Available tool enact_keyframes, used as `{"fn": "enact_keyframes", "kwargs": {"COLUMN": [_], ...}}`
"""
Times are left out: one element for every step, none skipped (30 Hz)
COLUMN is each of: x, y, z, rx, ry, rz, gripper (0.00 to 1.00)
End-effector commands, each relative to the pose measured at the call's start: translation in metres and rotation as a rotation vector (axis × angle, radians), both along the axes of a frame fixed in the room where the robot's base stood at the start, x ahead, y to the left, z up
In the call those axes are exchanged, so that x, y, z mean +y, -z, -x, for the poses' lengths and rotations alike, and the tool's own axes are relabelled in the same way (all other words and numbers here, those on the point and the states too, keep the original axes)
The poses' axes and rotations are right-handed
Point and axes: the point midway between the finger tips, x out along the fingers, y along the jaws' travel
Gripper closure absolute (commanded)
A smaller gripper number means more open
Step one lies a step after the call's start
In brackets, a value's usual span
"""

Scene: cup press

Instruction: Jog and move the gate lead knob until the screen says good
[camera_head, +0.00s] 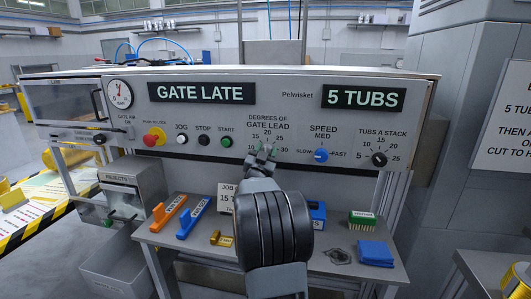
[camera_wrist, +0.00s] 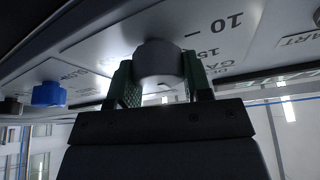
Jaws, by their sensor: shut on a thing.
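The screen (camera_head: 202,92) reads GATE LATE. My gripper (camera_head: 262,152) is at the DEGREES OF GATE LEAD dial, whose scale runs from 10 to 30. In the wrist view my gripper's green-padded fingers stand on both sides of the round grey gate lead knob (camera_wrist: 158,60) and are shut on it. In the head view my gripper mostly hides the knob, so I cannot tell its setting. The white JOG button (camera_head: 181,139) is to the left on the same panel, clear of my gripper.
STOP (camera_head: 203,140) and START (camera_head: 226,141) buttons lie between JOG and the dial, with a red button (camera_head: 154,138) further left. The blue speed knob (camera_head: 321,155) and black stack knob (camera_head: 379,159) are to the right. Coloured tools and a blue block (camera_head: 375,253) lie on the shelf below.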

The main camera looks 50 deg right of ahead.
Motion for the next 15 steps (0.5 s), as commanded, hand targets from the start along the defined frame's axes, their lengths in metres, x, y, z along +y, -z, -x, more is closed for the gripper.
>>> {"fn": "enact_keyframes", "kwargs": {"x": [-0.0005,-0.0005,0.0046,0.0025,0.0014,0.0006,0.0003,0.0,-0.0002,-0.0003,-0.0004,-0.0005,-0.0005,-0.0007,-0.0006], "y": [0.0006,0.0007,0.0004,0.0007,0.001,0.0014,0.0015,0.0018,0.0022,0.0026,0.0029,0.0033,0.0036,0.0041,0.0046], "z": [0.0006,0.0007,0.0001,0.0004,0.0006,0.0007,0.0008,0.0008,0.0008,0.0007,0.0008,0.0008,0.0007,0.0009,0.0007], "rx": [0.0,0.0,0.0,0.0,0.0,-0.003,-0.005,-0.01,-0.019,-0.026,-0.037,-0.052,-0.066,-0.082,-0.104], "ry": [0.002,0.002,-0.001,0.001,0.002,0.001,0.002,0.002,0.002,0.001,0.002,0.002,0.002,0.002,0.0], "rz": [-0.002,-0.002,-0.001,-0.001,-0.002,-0.003,-0.005,-0.008,-0.012,-0.017,-0.022,-0.032,-0.039,-0.05,-0.064], "gripper": [0.73,0.76,0.78,0.79,0.79,0.79,0.79,0.79,0.79,0.79,0.79,0.78,0.78,0.78,0.78]}}
